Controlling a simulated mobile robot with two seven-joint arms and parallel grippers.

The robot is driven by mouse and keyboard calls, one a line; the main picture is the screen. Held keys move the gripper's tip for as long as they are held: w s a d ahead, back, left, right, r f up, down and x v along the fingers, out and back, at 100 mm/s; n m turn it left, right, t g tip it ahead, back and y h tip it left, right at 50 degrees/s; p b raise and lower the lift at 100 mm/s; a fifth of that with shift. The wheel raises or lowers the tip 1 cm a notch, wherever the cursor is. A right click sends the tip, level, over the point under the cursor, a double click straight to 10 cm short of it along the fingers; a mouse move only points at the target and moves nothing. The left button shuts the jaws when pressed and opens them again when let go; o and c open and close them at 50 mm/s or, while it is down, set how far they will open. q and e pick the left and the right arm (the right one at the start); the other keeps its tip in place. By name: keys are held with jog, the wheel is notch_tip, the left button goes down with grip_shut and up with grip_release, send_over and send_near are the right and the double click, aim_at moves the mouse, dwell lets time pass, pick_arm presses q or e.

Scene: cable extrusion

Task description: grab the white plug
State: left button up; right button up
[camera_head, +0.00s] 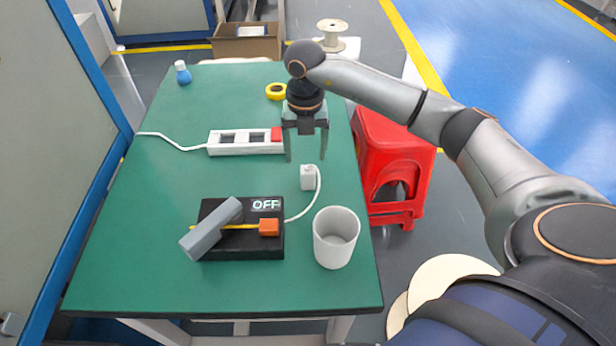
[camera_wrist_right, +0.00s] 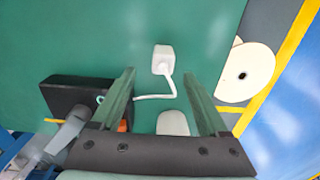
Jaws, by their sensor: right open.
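The white plug (camera_head: 308,178) lies on the green table, with its white cable curving down and left to a black box (camera_head: 243,240) marked OFF. In the right wrist view the plug (camera_wrist_right: 164,58) is ahead of the fingertips, between their lines and apart from them. My right gripper (camera_head: 306,158) is open and empty, pointing down above the table just behind the plug in the head view. Its two fingers also show in the right wrist view (camera_wrist_right: 160,85). My left gripper is not in view.
A white power strip (camera_head: 240,141) with a red switch lies left of my right gripper. A white cup (camera_head: 336,238) stands in front of the plug. A grey lever (camera_head: 211,229) crosses the black box. A yellow tape roll (camera_head: 276,91) and blue-white bottle (camera_head: 183,73) are farther back. A red stool (camera_head: 394,150) stands beside the table.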

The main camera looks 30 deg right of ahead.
aim_at(308, 169)
jog(key=shift+s+d+f, duration=0.1)
jog(key=shift+f, duration=1.45)
jog(key=shift+s+d+f, duration=0.1)
jog(key=shift+f, duration=1.45)
jog(key=shift+c, duration=0.4)
grip_shut()
